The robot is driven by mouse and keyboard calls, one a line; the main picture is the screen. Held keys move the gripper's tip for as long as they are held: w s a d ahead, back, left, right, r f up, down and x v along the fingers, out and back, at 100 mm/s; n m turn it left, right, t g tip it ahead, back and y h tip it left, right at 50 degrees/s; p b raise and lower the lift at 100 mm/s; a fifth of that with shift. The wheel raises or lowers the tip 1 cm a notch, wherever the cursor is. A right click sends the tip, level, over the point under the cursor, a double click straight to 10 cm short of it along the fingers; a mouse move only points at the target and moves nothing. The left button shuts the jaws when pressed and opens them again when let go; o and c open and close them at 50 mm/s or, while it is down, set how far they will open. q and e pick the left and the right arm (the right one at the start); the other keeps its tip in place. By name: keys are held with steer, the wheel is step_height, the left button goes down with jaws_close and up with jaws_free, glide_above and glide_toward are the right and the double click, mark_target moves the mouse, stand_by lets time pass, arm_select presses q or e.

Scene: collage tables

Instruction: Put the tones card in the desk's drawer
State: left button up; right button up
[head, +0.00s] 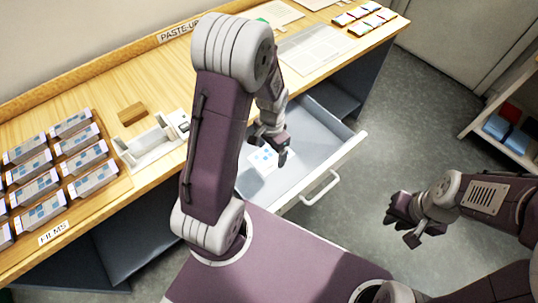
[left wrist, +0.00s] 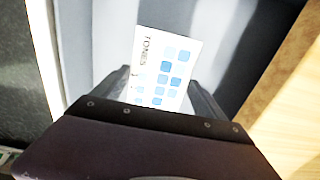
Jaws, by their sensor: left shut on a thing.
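The tones card (head: 262,159) is white with blue squares. My left gripper (head: 276,150) is shut on it and holds it over the pulled-out desk drawer (head: 318,133). In the left wrist view the card (left wrist: 166,66) stands out between the fingers, with the word TONES along its left edge. The drawer's pale interior (left wrist: 225,45) lies behind it and looks empty there. I cannot tell whether the card touches the drawer floor. My right gripper (head: 401,231) is open and empty, to the right of the drawer.
The drawer handle (head: 321,188) faces my base. On the desk (head: 95,215) stand racks of film boxes (head: 47,178), a pale tray-like device (head: 152,142), a brown block (head: 131,113) and paper sheets (head: 318,50). A shelf (head: 497,135) stands at the right.

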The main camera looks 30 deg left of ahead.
mark_target(269, 152)
arm_select(q)
steer(key=shift+w+a+f, duration=0.45)
steer(key=shift+a, duration=0.15)
step_height(269, 152, down, 4)
steer(key=shift+r+b, duration=0.1)
steer(key=shift+b, duration=0.6)
steer(key=shift+f, duration=0.2)
steer(key=o, duration=1.2)
step_height(269, 152, up, 12)
steer(key=p, duration=0.3)
steer(key=shift+d+r, duration=0.1)
steer(key=shift+r, duration=0.05)
steer(key=s+d+r+n+t, duration=0.1)
steer(key=s+d+r+n, duration=0.1)
steer(key=s+d+n, duration=0.5)
step_height(269, 152, up, 8)
steer(key=s+a+m+p, duration=0.1)
steer(key=a+m+p, duration=0.1)
steer(key=p, duration=0.7)
steer(key=shift+s, duration=0.3)
